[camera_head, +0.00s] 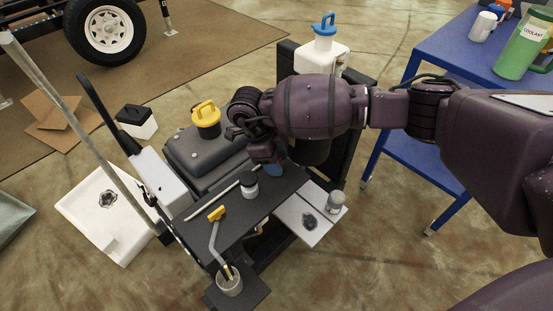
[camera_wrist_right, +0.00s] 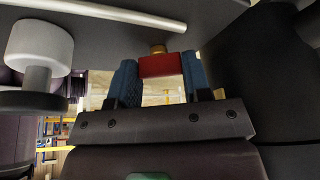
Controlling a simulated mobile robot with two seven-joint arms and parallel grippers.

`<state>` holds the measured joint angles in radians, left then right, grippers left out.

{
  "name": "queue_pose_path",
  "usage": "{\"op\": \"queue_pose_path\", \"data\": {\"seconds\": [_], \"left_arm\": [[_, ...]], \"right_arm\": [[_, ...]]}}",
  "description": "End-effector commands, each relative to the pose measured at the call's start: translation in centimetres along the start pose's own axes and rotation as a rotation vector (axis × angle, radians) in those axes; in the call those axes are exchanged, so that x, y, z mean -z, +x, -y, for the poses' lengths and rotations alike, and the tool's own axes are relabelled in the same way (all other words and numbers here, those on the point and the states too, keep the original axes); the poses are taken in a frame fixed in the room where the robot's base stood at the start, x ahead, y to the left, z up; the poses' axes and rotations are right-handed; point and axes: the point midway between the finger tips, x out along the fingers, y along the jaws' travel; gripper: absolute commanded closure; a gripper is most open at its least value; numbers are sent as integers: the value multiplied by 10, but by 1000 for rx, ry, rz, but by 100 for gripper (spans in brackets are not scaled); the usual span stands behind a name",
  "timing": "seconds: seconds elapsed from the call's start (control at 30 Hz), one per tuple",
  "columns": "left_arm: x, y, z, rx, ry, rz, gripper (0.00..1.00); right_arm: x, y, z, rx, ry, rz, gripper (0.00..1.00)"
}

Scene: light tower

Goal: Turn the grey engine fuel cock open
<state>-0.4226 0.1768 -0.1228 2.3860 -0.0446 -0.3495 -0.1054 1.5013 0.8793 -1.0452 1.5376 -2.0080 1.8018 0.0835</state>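My right gripper (camera_head: 272,166) reaches down at the right side of the dark machine, its lower part hidden behind the dark panel. In the right wrist view its two blue fingers (camera_wrist_right: 160,82) stand apart, on either side of a red block-shaped piece (camera_wrist_right: 160,66) with a brass fitting above it. I cannot make out a grey fuel cock in either view. My left gripper is not in view.
A white can (camera_head: 318,62) with a blue handle stands behind; a blue table (camera_head: 452,52) is at right.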

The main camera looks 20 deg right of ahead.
Motion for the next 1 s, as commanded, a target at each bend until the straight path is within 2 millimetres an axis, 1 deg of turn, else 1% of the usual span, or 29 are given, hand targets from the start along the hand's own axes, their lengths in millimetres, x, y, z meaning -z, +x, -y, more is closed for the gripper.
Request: {"op": "queue_pose_path", "data": {"seconds": [0.03, 0.1, 0.3, 0.47, 0.67, 1.0], "left_arm": [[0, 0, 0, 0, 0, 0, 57], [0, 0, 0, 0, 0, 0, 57], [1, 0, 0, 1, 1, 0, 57], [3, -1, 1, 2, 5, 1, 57], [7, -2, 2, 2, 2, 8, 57], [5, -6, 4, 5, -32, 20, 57]], "right_arm": [[0, 0, 0, 0, 0, 0, 70], [0, 0, 0, 0, 0, 0, 79], [0, 0, 0, 6, -11, 0, 79], [0, -2, 0, 27, -57, 2, 79], [1, -4, -1, 79, -177, 3, 79], [2, -5, -2, 201, -469, 2, 79]]}}
